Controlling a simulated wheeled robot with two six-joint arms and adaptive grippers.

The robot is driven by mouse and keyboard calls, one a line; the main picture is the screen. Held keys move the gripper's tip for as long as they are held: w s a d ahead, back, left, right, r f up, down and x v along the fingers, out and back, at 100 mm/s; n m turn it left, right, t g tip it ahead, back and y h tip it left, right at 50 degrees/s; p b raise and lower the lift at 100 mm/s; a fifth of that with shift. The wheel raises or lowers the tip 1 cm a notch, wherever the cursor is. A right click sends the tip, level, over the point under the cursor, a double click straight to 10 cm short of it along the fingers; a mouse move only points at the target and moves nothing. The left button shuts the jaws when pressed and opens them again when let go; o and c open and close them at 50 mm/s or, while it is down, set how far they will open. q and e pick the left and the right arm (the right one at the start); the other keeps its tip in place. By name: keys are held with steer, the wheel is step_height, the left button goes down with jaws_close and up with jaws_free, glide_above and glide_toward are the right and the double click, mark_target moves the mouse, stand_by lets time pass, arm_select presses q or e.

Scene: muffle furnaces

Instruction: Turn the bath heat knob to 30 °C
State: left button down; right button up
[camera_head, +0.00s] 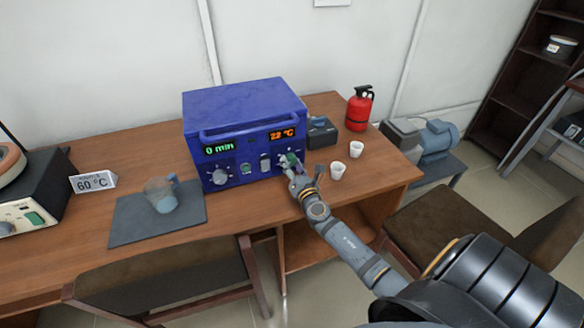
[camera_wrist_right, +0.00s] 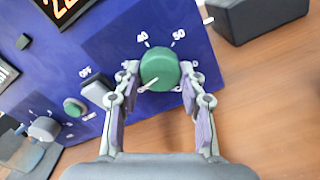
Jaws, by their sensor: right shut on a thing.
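The blue bath unit (camera_head: 243,110) stands on the wooden table. Its front has a green "0 min" display and an orange display (camera_head: 282,134) that seems to read 22 °C. The green heat knob (camera_wrist_right: 160,66) is at the right of the front panel, below the orange display. In the right wrist view, "40" and "50" show above it, and its pale pointer aims to the lower left. My right gripper (camera_wrist_right: 160,76) is shut on the knob, one finger at each side. In the head view, my right gripper (camera_head: 289,168) partly covers the knob. My left gripper is out of view.
A grey knob (camera_head: 220,177), buttons and an OFF switch (camera_wrist_right: 97,91) are left of the green knob. A dark box (camera_head: 321,132) stands beside the unit. White cups (camera_head: 338,169) and a red extinguisher (camera_head: 360,108) are to the right.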

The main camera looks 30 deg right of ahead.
steer(key=m+b, duration=0.1)
steer(key=m, duration=0.2)
steer(key=shift+f+m+b, duration=0.15)
steer(key=shift+m+b, duration=0.15)
steer(key=shift+b, duration=0.05)
steer(key=shift+m+b, duration=0.85)
steer(key=shift+m, duration=1.15)
steer(key=shift+r, duration=0.2)
steer(key=o, duration=1.1)
steer(key=shift+o, duration=0.2)
steer(key=v, duration=1.2)
steer(key=shift+a+r, duration=0.1)
